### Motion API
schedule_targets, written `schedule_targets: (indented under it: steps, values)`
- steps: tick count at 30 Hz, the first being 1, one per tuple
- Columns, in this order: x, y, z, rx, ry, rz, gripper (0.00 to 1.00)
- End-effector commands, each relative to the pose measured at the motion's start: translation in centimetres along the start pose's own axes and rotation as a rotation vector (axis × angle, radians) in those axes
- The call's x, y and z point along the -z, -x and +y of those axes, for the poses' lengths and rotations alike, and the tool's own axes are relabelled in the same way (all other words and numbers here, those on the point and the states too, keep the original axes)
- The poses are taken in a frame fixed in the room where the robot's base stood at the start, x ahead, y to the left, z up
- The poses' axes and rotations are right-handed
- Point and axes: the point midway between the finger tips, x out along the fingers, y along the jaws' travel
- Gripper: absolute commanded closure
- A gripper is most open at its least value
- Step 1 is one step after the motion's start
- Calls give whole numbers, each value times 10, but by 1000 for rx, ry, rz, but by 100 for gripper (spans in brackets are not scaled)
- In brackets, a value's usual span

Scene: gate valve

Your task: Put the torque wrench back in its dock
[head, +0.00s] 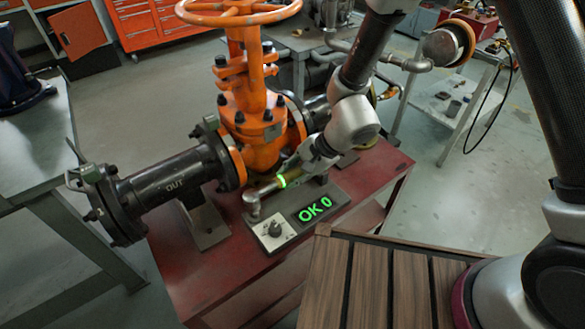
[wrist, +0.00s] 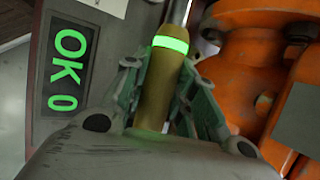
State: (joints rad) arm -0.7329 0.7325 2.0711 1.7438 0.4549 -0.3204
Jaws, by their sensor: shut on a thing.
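The torque wrench (head: 267,190) has a silver head, a glowing green ring and a brass-coloured handle. Its handle (wrist: 157,85) runs between my fingers in the wrist view. My gripper (head: 297,174) is shut on the handle, behind the green ring; it also shows in the wrist view (wrist: 160,75). The wrench lies roughly level over the back of the grey dock (head: 325,191), its head at the dock's left end. The dock has a knob and a display reading "OK 0" in green. I cannot tell whether the wrench rests in the dock or hangs just above it.
The orange gate valve (head: 262,130) with its handwheel stands close behind the dock. All stand on a red bench (head: 225,275). A slatted wooden surface (head: 370,285) is at front right. Open floor lies right of the bench.

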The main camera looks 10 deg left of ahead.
Motion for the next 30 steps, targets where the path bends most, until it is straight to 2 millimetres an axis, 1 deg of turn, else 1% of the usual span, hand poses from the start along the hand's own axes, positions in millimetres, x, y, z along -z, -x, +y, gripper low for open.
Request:
schedule_targets:
  steps: [6,12,18,27,28,30]
  values:
    - [6,-13,7,1,0,0,100]
    - [9,-21,11,2,-1,0,100]
    - [11,-25,13,3,1,0,100]
    - [11,-26,13,3,1,0,100]
    - [11,-26,13,3,1,0,68]
    - [11,-26,13,3,1,0,55]
